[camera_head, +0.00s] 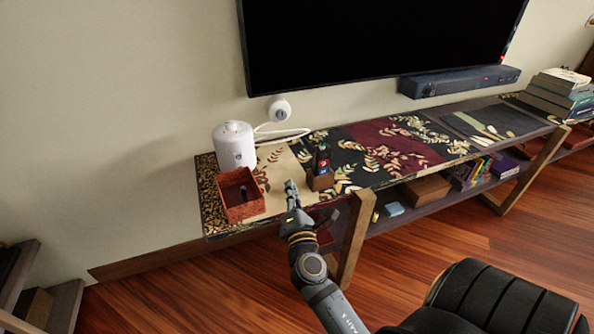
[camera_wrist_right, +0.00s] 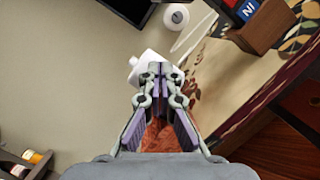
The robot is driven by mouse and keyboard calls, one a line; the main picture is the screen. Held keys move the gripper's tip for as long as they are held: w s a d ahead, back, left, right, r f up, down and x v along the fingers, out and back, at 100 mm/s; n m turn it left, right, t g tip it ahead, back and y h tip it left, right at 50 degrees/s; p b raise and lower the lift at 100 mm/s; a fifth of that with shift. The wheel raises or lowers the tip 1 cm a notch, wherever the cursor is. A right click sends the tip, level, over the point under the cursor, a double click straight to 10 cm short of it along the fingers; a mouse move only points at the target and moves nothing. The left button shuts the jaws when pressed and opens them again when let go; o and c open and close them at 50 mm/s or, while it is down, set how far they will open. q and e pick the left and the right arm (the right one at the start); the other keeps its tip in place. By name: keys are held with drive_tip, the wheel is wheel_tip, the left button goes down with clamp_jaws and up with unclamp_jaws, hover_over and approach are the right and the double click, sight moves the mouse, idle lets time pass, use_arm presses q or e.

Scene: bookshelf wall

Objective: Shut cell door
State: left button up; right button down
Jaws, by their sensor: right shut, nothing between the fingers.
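I cannot make out a cell door in either view. My right gripper (camera_head: 291,188) is shut and empty over the left part of the low console table (camera_head: 282,190), between a red-orange open box (camera_head: 240,211) and a small brown holder (camera_head: 320,183) with a dark bottle in it. In the right wrist view the gripper's fingertips (camera_wrist_right: 160,72) are together. They partly cover the white canister (camera_wrist_right: 146,60) and the red-orange box (camera_wrist_right: 160,135) behind them. My left gripper is in neither view.
The white canister (camera_head: 234,146) stands behind the red-orange box. A large dark screen (camera_head: 375,40) and a soundbar (camera_head: 460,81) are on the wall side. Books (camera_head: 560,92) are stacked at far right. An open wooden shelf (camera_head: 65,303) stands at lower left.

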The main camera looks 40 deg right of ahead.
sight(307, 145)
use_arm(q)
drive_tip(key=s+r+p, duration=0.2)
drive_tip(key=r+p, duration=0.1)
drive_tip(key=p, duration=0.1)
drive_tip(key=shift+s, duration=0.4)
use_arm(e)
drive_tip(key=w+d+r, duration=0.4)
drive_tip(key=w+d, duration=0.3)
drive_tip(key=w, duration=0.1)
drive_tip(key=shift+d+r, duration=0.25)
drive_tip(key=shift+d, duration=0.05)
use_arm(q)
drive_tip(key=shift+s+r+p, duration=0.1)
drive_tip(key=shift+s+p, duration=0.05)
drive_tip(key=shift+p, duration=0.15)
use_arm(e)
drive_tip(key=shift+w+r, duration=0.1)
